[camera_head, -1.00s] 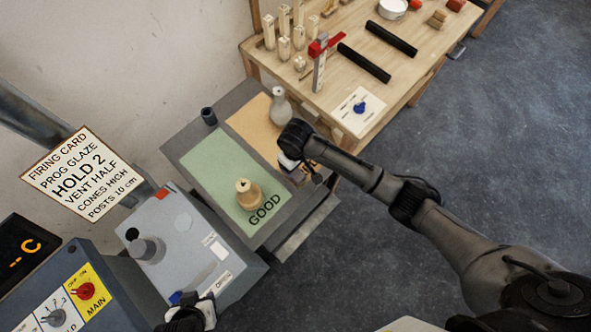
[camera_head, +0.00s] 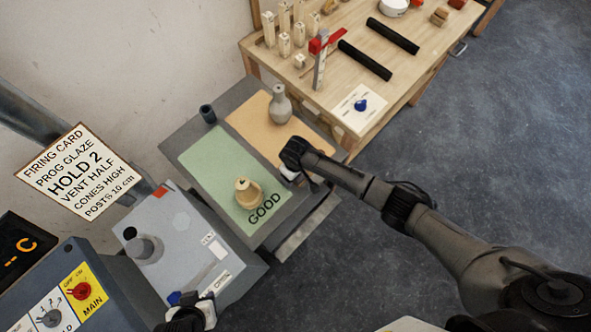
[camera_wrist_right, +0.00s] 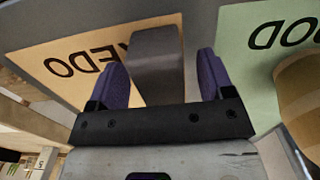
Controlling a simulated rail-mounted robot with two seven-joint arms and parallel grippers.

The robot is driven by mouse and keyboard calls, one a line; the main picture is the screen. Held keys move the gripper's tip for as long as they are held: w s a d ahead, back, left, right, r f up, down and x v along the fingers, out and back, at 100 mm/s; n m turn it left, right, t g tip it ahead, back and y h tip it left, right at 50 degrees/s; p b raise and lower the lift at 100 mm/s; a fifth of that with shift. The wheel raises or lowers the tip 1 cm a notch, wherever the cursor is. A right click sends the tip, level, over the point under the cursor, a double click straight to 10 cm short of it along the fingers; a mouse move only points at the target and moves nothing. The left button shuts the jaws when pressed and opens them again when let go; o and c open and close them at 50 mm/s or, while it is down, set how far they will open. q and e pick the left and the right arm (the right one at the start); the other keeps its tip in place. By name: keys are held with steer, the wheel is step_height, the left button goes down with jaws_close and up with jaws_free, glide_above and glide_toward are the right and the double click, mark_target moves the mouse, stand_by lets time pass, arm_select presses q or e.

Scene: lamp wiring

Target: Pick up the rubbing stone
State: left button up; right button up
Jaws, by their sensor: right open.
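A dark grey block, which looks like the rubbing stone (camera_wrist_right: 157,50), stands between the two purple-padded fingers of my right gripper (camera_wrist_right: 162,82) in the right wrist view. The fingers are open, with a gap showing on each side of the block. In the head view my right gripper (camera_head: 290,176) is over the front end of the orange mat, beside the green mat, and the arm hides the stone. My left gripper (camera_head: 193,314) is at the bottom edge by the grey control box; its jaws are unclear.
The green GOOD mat (camera_head: 213,172) holds a tan pot (camera_head: 248,193). The orange REDO mat (camera_head: 262,133) holds a grey vase (camera_head: 280,104). A small dark cup (camera_head: 208,114) stands at the tray's back. The wooden bench (camera_head: 400,70) with tools lies beyond.

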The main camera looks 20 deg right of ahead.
steer(key=shift+f, duration=0.1)
steer(key=shift+c, duration=0.4)
steer(key=c, duration=1.1)
